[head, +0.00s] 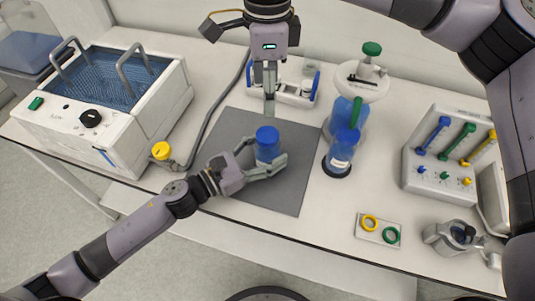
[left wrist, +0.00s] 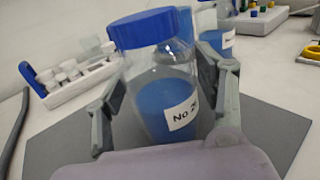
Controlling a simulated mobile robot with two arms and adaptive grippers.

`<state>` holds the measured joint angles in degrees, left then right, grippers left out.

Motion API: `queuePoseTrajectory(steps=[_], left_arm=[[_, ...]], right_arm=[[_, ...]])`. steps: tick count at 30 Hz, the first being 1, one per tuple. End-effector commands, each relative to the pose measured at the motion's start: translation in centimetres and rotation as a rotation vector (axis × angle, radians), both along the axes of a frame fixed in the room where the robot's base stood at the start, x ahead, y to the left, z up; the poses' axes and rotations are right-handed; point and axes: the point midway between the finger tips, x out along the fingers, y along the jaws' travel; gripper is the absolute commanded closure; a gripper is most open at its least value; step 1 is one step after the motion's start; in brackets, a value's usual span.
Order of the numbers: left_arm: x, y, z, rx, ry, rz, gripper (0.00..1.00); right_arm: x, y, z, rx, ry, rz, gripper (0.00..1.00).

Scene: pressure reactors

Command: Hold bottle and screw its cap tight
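The bottle (head: 267,153) is clear with blue liquid and a blue cap (head: 267,135) on its neck. It stands upright over the grey mat (head: 228,125). In the left wrist view the bottle (left wrist: 160,100) shows a white label, with the cap (left wrist: 142,27) on top. My left gripper (head: 266,160) comes from the lower left, one finger on each side of the bottle's body, closed around it. My right gripper (head: 269,108) points down behind and above the cap, apart from it. Its fingers overlap in this view, so their opening is hidden.
A similar blue-capped bottle (head: 341,152) and a green-topped vessel (head: 350,108) stand just right of the mat. A white rack (head: 296,92) is behind. A water bath (head: 120,120) is left, a valve box (head: 440,165) right. A plate with rings (head: 379,229) lies near the front edge.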

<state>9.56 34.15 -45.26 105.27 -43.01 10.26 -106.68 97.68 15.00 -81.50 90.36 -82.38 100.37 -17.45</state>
Motion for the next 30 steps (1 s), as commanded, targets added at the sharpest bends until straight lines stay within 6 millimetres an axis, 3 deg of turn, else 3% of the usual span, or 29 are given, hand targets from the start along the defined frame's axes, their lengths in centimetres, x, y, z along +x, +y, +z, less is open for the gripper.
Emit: queuePoseTrajectory(steps=[4,17,30], left_arm=[[0.0,0.0,0.0,0.000,0.000,0.000,0.24],[-0.6,0.7,-0.1,0.000,0.002,0.001,0.24],[-5.3,7.6,-0.1,0.001,0.004,0.001,0.24]], right_arm=[[0.0,0.0,0.0,0.000,0.000,0.000,0.37],[0.0,0.0,0.0,0.000,0.000,0.000,0.37],[0.0,0.0,0.0,0.000,0.000,0.000,0.37]])
